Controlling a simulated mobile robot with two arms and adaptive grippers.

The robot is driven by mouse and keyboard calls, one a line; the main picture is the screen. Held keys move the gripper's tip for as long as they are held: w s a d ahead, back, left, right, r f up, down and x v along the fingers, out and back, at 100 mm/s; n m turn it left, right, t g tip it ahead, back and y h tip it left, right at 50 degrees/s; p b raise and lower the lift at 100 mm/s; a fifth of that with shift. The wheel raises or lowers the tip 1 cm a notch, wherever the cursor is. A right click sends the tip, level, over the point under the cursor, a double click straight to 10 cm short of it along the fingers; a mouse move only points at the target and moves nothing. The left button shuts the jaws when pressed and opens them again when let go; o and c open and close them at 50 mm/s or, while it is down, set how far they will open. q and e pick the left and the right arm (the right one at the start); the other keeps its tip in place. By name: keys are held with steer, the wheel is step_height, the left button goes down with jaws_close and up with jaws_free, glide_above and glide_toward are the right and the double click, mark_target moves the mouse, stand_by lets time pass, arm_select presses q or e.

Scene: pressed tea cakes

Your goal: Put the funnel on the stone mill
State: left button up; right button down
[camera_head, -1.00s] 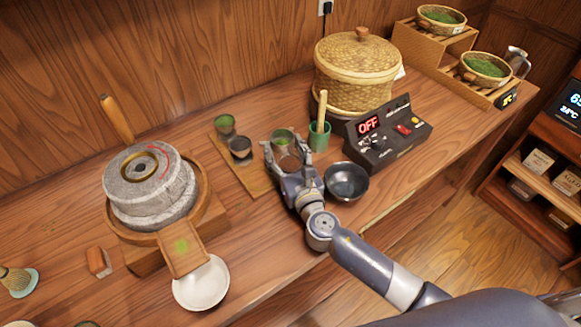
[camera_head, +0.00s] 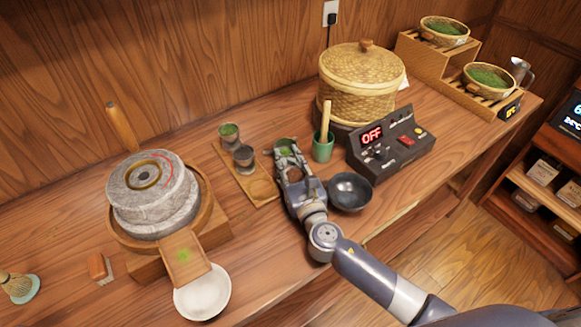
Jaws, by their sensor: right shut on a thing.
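The grey stone mill (camera_head: 150,204) stands on a round wooden base at the left, with a wooden handle (camera_head: 122,127) and a dark ringed opening on top. My right gripper (camera_head: 289,152) is at mid-table, right of the small wooden tray, well away from the mill. It is shut on a small cup-like vessel (camera_head: 287,146) with green inside; the fingers hide most of it. I cannot clearly pick out the funnel. A dark metallic vessel (camera_head: 243,159) and a vessel with green inside (camera_head: 228,134) stand on the tray. My left gripper is not in view.
The wooden tray (camera_head: 262,187) has a bare round hollow at its front. A dark bowl (camera_head: 350,192), a green holder (camera_head: 322,150) and a control box (camera_head: 392,155) stand to the right. A white bowl (camera_head: 203,292) sits below the mill's spout.

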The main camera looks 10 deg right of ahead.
steer(key=shift+r, duration=0.7)
step_height(320, 180, up, 2)
steer(key=shift+r+p, duration=0.15)
steer(key=shift+p, duration=0.55)
steer(key=s+a+r+b, duration=0.1)
steer(key=s+a+b, duration=0.1)
steer(key=s, duration=1.3)
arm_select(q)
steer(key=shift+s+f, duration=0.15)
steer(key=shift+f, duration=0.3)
arm_select(e)
steer(key=s+d+r+m+h, duration=0.1)
steer(key=s+d+r+h, duration=0.1)
steer(key=s+d, duration=0.5)
steer(key=shift+d, duration=1.65)
steer(key=shift+r, duration=0.15)
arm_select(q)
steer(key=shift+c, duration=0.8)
arm_select(e)
steer(key=shift+w+a, duration=0.1)
